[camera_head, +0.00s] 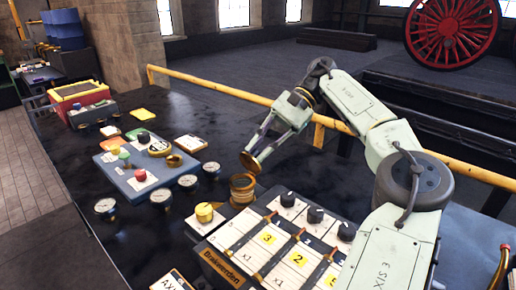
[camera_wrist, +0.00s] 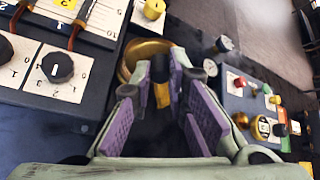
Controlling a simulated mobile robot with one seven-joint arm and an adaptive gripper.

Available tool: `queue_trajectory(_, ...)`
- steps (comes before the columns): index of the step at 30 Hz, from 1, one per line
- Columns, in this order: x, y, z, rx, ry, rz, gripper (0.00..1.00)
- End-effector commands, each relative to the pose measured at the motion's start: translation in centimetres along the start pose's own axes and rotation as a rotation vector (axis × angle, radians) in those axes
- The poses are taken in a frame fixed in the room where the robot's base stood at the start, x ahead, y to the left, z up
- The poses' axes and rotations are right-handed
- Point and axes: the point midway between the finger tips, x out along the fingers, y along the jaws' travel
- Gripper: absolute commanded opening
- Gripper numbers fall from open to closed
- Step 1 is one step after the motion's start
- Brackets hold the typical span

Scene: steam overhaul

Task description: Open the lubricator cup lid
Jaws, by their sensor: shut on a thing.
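The brass lubricator cup (camera_head: 242,187) stands on the dark bench beside the slider panel. Its round brass lid (camera_head: 250,163) is tilted above the cup, at the tips of my gripper (camera_head: 260,150). My gripper comes down from the upper right and is shut on the lid. In the wrist view the purple-padded fingers of my gripper (camera_wrist: 162,72) close around a small brass piece (camera_wrist: 162,96). A round brass rim (camera_wrist: 133,55) shows behind the left finger, partly hidden. I cannot tell whether the lid still touches the cup.
A slider and knob panel (camera_head: 262,247) stands close in front of the cup. A yellow knob (camera_head: 205,212) and several gauges (camera_head: 188,182) lie to the left. A blue-grey button panel (camera_head: 130,172) is farther left. A yellow rail (camera_head: 215,87) runs behind the bench.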

Motion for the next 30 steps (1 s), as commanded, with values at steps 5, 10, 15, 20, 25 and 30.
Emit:
queue_trajectory(5, -0.10, 0.03, -0.21, 0.007, -0.033, -0.014, 0.00)
queue_trajectory(10, -0.12, 0.09, -0.28, 0.009, -0.049, -0.020, 0.00)
queue_trajectory(15, -0.12, 0.09, -0.26, 0.008, -0.053, -0.022, 0.00)
queue_trajectory(20, -0.10, 0.10, -0.27, 0.008, -0.054, -0.022, 0.00)
queue_trajectory(25, -0.09, 0.11, -0.27, 0.009, -0.054, -0.021, 0.20)
queue_trajectory(30, -0.10, 0.11, -0.29, 0.009, -0.053, -0.022, 0.32)
